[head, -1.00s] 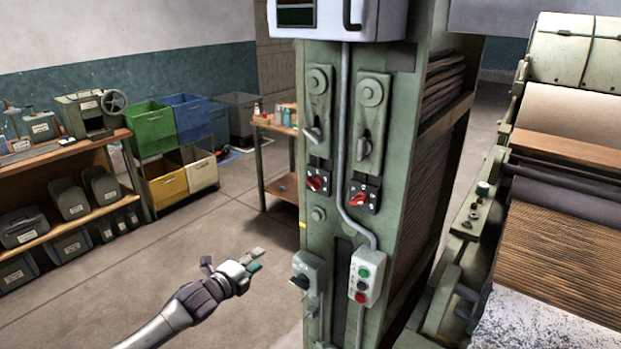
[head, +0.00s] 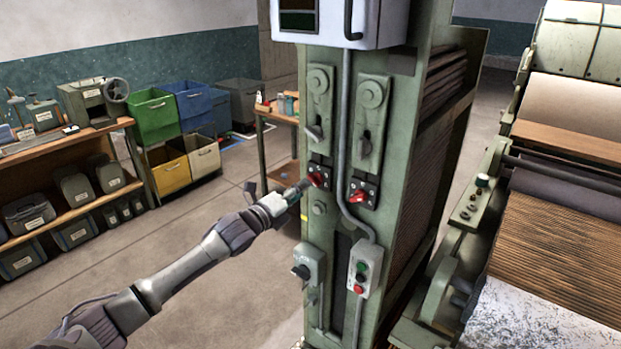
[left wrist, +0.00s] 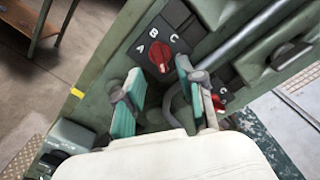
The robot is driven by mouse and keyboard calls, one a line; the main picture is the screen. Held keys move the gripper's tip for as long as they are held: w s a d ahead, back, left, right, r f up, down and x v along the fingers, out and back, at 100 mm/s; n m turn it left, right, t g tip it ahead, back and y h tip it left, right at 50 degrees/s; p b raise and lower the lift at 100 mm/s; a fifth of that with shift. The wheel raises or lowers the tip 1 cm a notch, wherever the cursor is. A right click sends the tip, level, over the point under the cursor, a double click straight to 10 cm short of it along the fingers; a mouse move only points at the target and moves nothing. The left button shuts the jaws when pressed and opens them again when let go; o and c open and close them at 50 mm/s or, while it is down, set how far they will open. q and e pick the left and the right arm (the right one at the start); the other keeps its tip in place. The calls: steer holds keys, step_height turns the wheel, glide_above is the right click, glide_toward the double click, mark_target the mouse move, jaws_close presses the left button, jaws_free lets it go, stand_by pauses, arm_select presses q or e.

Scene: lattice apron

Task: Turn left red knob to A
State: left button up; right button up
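The left red knob (head: 315,179) sits on a small dark plate on the green machine column. In the left wrist view the knob (left wrist: 160,58) shows with letters A, B and C around it; its upper end seems to point near B. My left gripper (head: 299,188) is at the column, just left of the knob. In the left wrist view its teal-padded fingers (left wrist: 160,82) are spread apart, with the knob showing in the gap beyond them. I cannot tell whether they touch it. My right gripper is not in view.
A second red knob (head: 358,196) sits to the right, beyond a grey conduit (head: 343,120). A button box (head: 362,272) and a grey switch box (head: 308,265) are lower on the column. Shelves (head: 60,215) and coloured bins (head: 172,110) stand at left, with open floor between.

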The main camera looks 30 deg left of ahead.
mark_target(312, 181)
arm_select(q)
steer(key=shift+w+d+p, duration=0.2)
steer(key=shift+w+p, duration=0.55)
steer(key=shift+w, duration=1.95)
steer(key=shift+s, duration=0.1)
jaws_close()
steer(key=shift+s+r, duration=0.1)
